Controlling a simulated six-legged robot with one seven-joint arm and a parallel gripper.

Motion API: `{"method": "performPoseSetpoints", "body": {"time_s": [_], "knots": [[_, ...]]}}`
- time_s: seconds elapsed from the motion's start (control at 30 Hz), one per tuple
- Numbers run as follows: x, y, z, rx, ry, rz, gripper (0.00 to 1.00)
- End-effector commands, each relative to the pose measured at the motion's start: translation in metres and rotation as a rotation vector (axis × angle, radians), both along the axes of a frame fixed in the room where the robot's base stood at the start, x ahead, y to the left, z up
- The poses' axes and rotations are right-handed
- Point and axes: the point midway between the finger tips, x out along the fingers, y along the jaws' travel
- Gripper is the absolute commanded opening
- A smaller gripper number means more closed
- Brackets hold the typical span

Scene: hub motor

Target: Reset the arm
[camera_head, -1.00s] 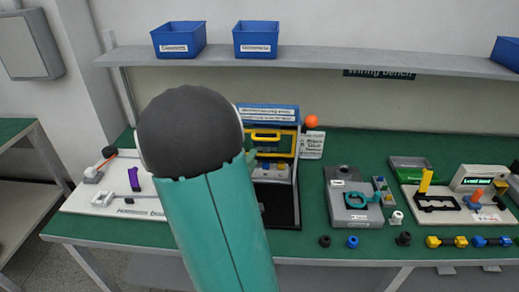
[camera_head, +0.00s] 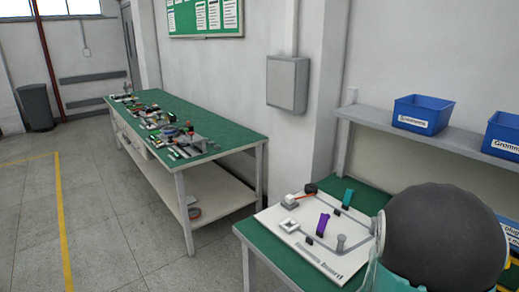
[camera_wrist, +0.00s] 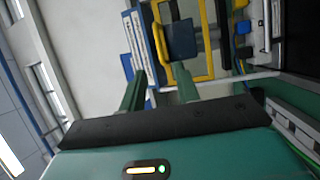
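My gripper (camera_wrist: 160,72) shows in the wrist view with its two green fingers apart and nothing held between them. Beyond the fingertips is a yellow-framed fixture (camera_wrist: 209,40) with a dark blue piece (camera_wrist: 181,40) in it. The picture is tilted, and I cannot tell how far the fixture is from the fingers. In the head view my arm's dark rounded joint fills the lower right, and my gripper is not visible there.
A white board (camera_head: 285,233) with a purple clip (camera_head: 322,225) and a teal clip (camera_head: 347,198) lies on the near green bench, beside my arm. Blue bins (camera_head: 422,114) stand on the shelf (camera_head: 375,118). A second bench (camera_head: 232,136) with several parts stands farther left, with open floor (camera_head: 115,225) before it.

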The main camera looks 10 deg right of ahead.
Motion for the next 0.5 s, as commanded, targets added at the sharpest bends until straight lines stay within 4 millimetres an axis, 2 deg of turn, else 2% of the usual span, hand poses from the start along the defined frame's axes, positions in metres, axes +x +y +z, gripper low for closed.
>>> {"method": "performPoseSetpoints", "body": {"time_s": [0.13,0.27,0.4,0.5], "knots": [[0.024,0.006,0.000,0.089,-0.105,0.102,0.32],[0.071,0.030,0.003,0.284,-0.288,0.300,0.32],[0.121,0.078,0.011,0.551,-0.461,0.521,0.32],[0.147,0.122,0.020,0.749,-0.536,0.650,0.32]]}}
